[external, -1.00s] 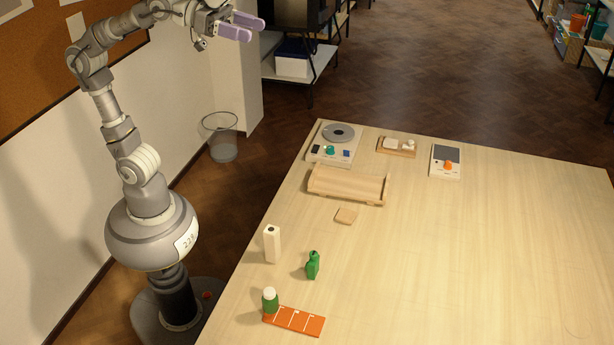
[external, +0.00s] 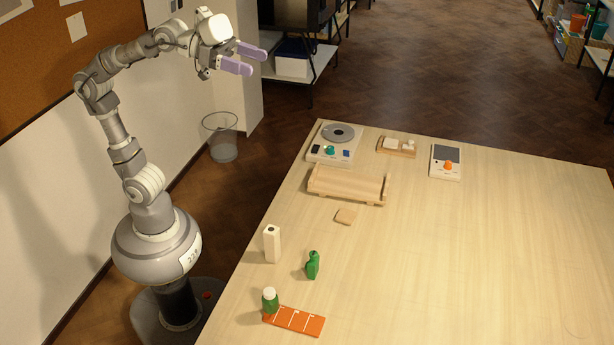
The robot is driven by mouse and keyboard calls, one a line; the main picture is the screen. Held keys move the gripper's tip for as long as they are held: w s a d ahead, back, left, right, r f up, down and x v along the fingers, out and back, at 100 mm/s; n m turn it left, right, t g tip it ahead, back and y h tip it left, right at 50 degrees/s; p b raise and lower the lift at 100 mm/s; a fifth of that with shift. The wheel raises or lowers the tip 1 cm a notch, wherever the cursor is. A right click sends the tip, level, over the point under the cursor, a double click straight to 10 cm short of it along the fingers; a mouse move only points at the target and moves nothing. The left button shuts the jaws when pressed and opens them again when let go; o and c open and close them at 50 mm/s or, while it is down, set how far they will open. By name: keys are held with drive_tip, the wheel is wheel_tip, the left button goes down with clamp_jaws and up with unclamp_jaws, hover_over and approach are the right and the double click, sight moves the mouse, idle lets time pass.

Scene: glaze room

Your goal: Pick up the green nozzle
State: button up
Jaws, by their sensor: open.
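No green thing is clear enough to name surely as the green nozzle. A small green piece (external: 330,150) sits at the front of a white device with a grey disc (external: 338,133), at the table's far left corner. A green bottle-like piece with a narrow top (external: 312,266) stands upright nearer the front left. A green jar with a white lid (external: 270,301) stands at the left end of an orange marked strip (external: 298,321). My gripper (external: 257,61) is open and empty, with lilac fingers, raised off the table's far left side and well apart from all of these.
A white block-like container (external: 272,244) stands near the left edge. A wooden rack (external: 347,188) and a small wooden square (external: 345,216) lie behind it. A small wooden tray (external: 397,152) and a white device with an orange knob (external: 446,162) are farther back. The table's right side is clear.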

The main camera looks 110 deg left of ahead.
drive_tip(key=n+g+p, duration=0.4)
drive_tip(key=g+p, duration=0.9)
drive_tip(key=p, duration=0.4)
hover_over(315, 253)
drive_tip(key=w+a, duration=0.2)
drive_tip(key=s+f+x, duration=0.1)
drive_tip(key=s+x, duration=0.2)
drive_tip(key=x, duration=1.3)
drive_tip(key=s+x, duration=0.4)
drive_tip(key=x, duration=1.2)
drive_tip(key=f, duration=0.4)
drive_tip(key=s+d+f+g, duration=0.1)
drive_tip(key=f, duration=0.3)
drive_tip(key=d+f+n+g, duration=0.1)
drive_tip(key=f, duration=0.4)
drive_tip(key=shift+s+f+h+p, duration=0.1)
drive_tip(key=shift+s+h+p, duration=0.2)
drive_tip(key=shift+s, duration=0.05)
wheel_tip(315, 253, down, 5)
drive_tip(key=shift+s+d+r+b, duration=0.1)
drive_tip(key=shift+s+d+b, duration=0.05)
drive_tip(key=shift+b, duration=0.6)
drive_tip(key=shift+r, duration=0.1)
drive_tip(key=shift+c, duration=0.4)
drive_tip(key=c, duration=1)
